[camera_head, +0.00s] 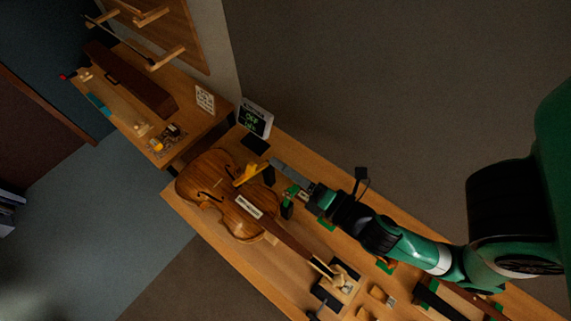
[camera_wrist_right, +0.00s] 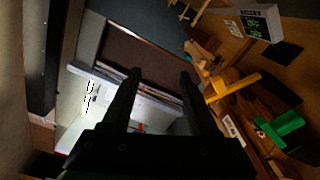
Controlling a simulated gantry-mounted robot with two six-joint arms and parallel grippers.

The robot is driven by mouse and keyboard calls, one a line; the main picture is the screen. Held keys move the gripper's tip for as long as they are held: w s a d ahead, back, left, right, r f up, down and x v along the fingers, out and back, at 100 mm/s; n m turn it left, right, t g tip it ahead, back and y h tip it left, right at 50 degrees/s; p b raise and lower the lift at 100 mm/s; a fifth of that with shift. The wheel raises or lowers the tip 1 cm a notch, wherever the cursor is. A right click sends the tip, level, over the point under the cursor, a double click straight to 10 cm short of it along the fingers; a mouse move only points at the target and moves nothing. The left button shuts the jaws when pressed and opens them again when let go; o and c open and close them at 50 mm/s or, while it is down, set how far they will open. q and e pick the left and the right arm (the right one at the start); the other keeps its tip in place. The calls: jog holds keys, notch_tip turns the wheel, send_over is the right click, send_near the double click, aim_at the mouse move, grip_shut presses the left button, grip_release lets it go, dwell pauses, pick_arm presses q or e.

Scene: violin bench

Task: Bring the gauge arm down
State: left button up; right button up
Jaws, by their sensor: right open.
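The gauge arm is a yellow bar (camera_head: 249,174) over the upper part of the violin (camera_head: 212,190) in the head view. It also shows as a yellow bar in the right wrist view (camera_wrist_right: 230,87), right of my fingers. I cannot tell whether its tip touches the violin. My right gripper (camera_head: 276,162) reaches in from the right, beside the yellow bar and above the bench. In the wrist view its two dark fingers (camera_wrist_right: 160,78) are apart with nothing between them. The violin lies on the bench with a white label on it. My left gripper is out of view.
A display with green digits (camera_head: 255,119) stands at the bench's back edge, behind a dark pad (camera_head: 255,144). A green part (camera_head: 291,190) is near my right gripper. A second table (camera_head: 190,105) holds a long brown case (camera_head: 135,80). Small blocks lie near the violin's neck.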

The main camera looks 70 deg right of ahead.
jog(key=c, duration=0.4)
jog(key=a+f+m+y, duration=0.1)
jog(key=f+m, duration=0.1)
jog(key=a+f+m+g+y, duration=0.1)
jog(key=a+f+m, duration=0.1)
jog(key=a+f+m+g+y, duration=0.1)
jog(key=f+m+y, duration=0.1)
jog(key=m, duration=0.1)
jog(key=shift+w+a+f, duration=0.15)
jog(key=shift+w+f, duration=0.2)
jog(key=shift+w, duration=0.05)
grip_shut()
jog(key=s+d+m+h+p, duration=0.15)
jog(key=d+m+p, duration=0.55)
jog(key=m, duration=1.3)
jog(key=p, duration=0.2)
send_over(253, 170)
jog(key=s+d, duration=0.2)
jog(key=d, duration=0.1)
jog(key=f, duration=0.1)
jog(key=shift+a+f+b, duration=0.2)
jog(key=shift+a+f, duration=0.05)
jog(key=shift+f, duration=0.45)
jog(key=shift+a+f+b, duration=0.25)
jog(key=shift+a+f, duration=0.05)
jog(key=shift+f, duration=0.45)
jog(key=shift+a+f+b, duration=0.2)
jog(key=shift+a+f, duration=0.05)
jog(key=shift+f, duration=0.45)
